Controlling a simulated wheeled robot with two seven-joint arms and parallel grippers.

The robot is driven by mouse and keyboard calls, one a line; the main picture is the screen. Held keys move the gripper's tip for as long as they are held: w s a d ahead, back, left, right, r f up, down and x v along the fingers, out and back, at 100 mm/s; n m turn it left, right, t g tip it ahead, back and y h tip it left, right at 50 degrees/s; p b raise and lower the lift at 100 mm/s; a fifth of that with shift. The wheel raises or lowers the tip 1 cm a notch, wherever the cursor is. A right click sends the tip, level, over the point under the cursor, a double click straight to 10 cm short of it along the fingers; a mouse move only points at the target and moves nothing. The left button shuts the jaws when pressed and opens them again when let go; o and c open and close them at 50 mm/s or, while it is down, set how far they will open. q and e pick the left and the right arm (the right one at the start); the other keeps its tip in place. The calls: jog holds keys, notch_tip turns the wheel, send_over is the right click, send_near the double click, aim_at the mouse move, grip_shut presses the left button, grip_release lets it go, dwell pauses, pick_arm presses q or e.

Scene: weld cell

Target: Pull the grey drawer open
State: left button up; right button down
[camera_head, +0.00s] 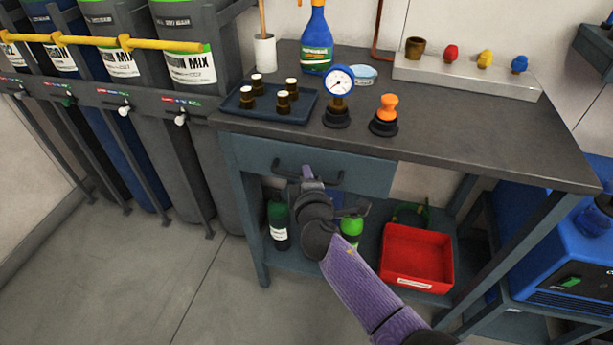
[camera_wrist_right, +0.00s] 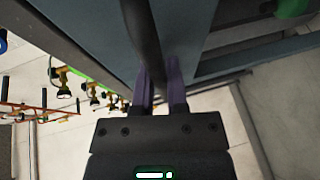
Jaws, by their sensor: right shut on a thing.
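The grey drawer (camera_head: 372,178) sits under the dark bench top, its blue-grey front facing me. It looks shut or nearly so; a small gap would be hard to see. Its dark bar handle (camera_head: 333,181) runs across the front. My right gripper (camera_head: 309,174) is at the handle's middle, shut on it. In the right wrist view the handle (camera_wrist_right: 142,40) passes between the purple fingers of my right gripper (camera_wrist_right: 160,88), and the drawer front (camera_wrist_right: 185,30) is close behind. My left gripper is out of view.
Below are bottles and a red bin (camera_head: 416,258). Gas cylinders (camera_head: 185,90) stand left, a blue machine (camera_head: 565,250) right. Floor in front is clear.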

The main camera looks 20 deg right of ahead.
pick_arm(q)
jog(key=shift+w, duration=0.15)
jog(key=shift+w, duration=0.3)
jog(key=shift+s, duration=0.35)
